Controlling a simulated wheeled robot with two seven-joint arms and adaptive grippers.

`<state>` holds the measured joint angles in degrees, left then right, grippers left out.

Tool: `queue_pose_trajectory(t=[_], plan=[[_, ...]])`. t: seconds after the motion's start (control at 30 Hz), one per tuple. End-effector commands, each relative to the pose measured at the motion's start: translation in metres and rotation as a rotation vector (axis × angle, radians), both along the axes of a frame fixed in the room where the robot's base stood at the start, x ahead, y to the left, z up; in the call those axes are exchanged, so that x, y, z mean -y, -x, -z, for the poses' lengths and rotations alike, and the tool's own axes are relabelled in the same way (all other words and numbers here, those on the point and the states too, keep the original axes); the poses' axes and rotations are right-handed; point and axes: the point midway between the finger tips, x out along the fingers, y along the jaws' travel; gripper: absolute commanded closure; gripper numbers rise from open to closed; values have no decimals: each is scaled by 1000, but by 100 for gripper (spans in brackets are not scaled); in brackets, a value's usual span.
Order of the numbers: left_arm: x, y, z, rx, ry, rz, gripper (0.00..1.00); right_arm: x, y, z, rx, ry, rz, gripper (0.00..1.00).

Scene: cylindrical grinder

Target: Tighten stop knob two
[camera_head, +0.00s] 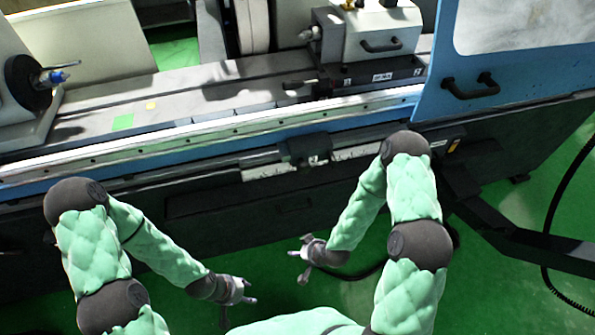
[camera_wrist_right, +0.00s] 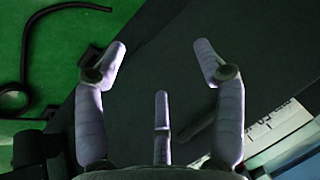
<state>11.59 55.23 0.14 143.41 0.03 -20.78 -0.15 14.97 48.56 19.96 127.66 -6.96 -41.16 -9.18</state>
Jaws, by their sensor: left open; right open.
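The grinder's front rail carries a dark block (camera_head: 305,150) with small fittings at its lower edge. I cannot tell which fitting is stop knob two. My left gripper (camera_head: 238,306) is open and empty, low in the head view, in front of the machine and apart from it. My right gripper (camera_head: 298,265) is open, also below the rail and in front of the machine. In the right wrist view its fingers (camera_wrist_right: 160,50) are spread, with nothing between them. The right wrist view shows a dark machine panel and green floor beyond the fingers.
A pale scale strip (camera_head: 355,152) runs along the rail beside the block. A blue door with a dark handle (camera_head: 470,87) stands at the right. A dark beam (camera_head: 520,235) juts out at lower right. A black cable (camera_head: 548,235) lies on the green floor.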

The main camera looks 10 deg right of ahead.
Motion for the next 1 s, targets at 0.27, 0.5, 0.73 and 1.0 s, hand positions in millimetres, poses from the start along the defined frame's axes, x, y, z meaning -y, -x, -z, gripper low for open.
queue_pose_trajectory(t=[0.27, 0.5, 0.73, 1.0], plan=[[0, 0, -27, 0, 0, 0, 51, 16, -53, -36, 300, 78, -17, 30], [0, 0, -59, 0, 0, 0, 51, 37, -99, -104, 710, 220, -12, 30], [0, 0, -82, 0, 0, 0, 51, 53, -104, -169, 1026, 358, 25, 30], [0, 0, -88, 0, 0, 0, 51, 58, -102, -195, 1152, 421, 50, 30]])
